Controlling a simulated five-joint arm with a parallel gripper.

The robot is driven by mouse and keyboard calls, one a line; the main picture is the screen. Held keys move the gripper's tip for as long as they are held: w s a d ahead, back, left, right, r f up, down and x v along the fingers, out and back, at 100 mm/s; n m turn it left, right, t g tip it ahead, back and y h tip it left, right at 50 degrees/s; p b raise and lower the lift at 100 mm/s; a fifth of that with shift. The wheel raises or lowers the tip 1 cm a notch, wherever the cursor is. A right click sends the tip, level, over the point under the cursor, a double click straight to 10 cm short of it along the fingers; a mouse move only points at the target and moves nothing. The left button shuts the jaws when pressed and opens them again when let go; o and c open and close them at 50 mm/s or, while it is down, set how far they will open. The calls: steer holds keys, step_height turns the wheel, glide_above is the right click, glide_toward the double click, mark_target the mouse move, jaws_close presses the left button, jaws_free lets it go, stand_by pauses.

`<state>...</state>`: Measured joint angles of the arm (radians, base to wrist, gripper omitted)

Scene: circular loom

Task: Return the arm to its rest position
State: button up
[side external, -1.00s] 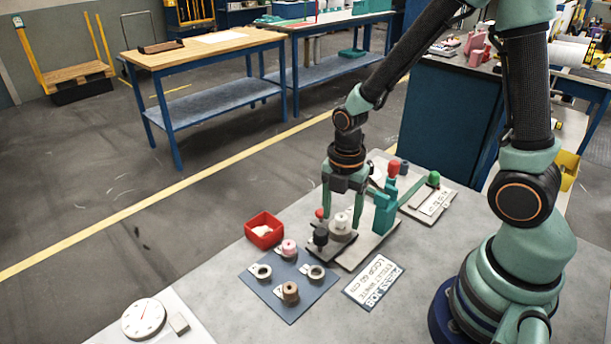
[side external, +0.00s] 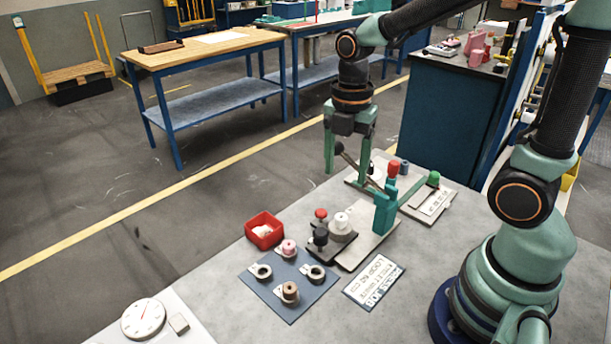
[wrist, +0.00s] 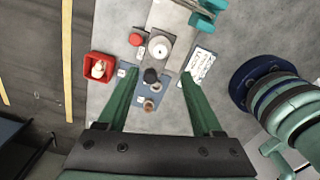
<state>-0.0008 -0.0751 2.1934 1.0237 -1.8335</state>
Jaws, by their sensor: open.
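My gripper (side external: 347,160) hangs raised above the far side of the grey worktable, with its two green fingers apart and nothing between them. It points down. In the wrist view my gripper (wrist: 157,78) is also open and empty. Below and in front of it, a white spool (side external: 341,224) stands on the fixture (side external: 368,243), which has a teal press with a red knob (side external: 393,168). The spool also shows in the wrist view (wrist: 158,47). A red knob (side external: 320,213) and a black knob (side external: 320,236) sit beside the spool. My gripper is clear of them all.
A blue mat (side external: 266,287) holds several small rings and spools. A red bin (side external: 264,232) with pale contents stands behind it. A printed card (side external: 374,280) lies to the right. A dial (side external: 143,319) is at the front left. The air around my gripper looks free.

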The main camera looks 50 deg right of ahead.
steer(key=shift+r, duration=0.2)
steer(key=s+r+m+t, duration=0.3)
steer(key=r+m+t, duration=0.2)
steer(key=m, duration=1.6)
step_height(320, 180, up, 2)
steer(key=shift+r+t, duration=0.2)
steer(key=shift+t, duration=0.1)
